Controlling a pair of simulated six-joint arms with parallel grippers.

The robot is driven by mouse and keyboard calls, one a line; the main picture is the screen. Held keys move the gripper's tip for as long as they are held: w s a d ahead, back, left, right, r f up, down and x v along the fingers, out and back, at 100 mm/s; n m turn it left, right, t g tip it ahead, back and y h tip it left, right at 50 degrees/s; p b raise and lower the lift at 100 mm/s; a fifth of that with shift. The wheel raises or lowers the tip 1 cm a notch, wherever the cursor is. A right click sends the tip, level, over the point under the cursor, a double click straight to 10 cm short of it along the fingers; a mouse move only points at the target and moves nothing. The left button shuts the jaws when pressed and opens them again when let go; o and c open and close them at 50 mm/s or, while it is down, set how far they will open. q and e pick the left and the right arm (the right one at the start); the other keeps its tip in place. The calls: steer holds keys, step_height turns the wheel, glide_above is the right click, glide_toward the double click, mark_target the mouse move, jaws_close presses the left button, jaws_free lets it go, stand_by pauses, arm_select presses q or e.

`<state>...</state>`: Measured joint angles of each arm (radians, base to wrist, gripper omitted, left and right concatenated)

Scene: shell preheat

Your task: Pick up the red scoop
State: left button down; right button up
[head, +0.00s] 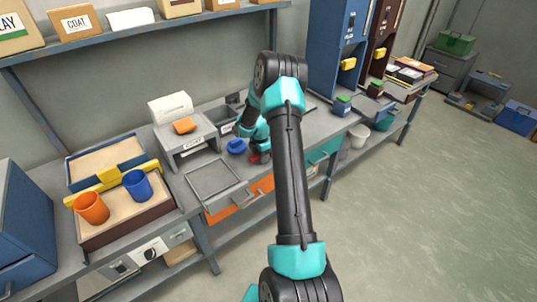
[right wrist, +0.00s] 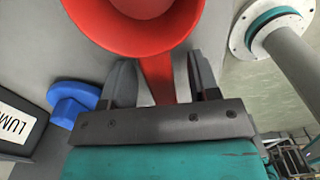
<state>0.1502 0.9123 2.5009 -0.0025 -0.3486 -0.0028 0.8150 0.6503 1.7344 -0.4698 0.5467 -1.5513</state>
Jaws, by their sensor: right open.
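The red scoop (right wrist: 150,20) fills the top of the right wrist view, its round bowl beyond my fingers. Its handle (right wrist: 158,78) runs back between the two fingers of my right gripper (right wrist: 162,82). The fingers stand open on either side of the handle, with a gap showing at least on the left. In the head view the red scoop (head: 260,158) is a small patch on the workbench, mostly hidden by my right arm and gripper (head: 255,150). My left gripper is in neither view.
A blue scoop-like object (head: 237,146) lies close left of the red scoop, also in the right wrist view (right wrist: 75,103). A grey stand (head: 187,140) with an orange item on it and a grey tray (head: 215,185) are nearby. Orange (head: 91,208) and blue (head: 137,185) cups stand further left.

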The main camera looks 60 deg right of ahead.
steer(key=shift+c, duration=0.2)
jaws_close()
steer(key=shift+r, duration=0.1)
step_height(320, 180, up, 10)
steer(key=shift+f, duration=0.1)
stand_by(0.6)
stand_by(0.3)
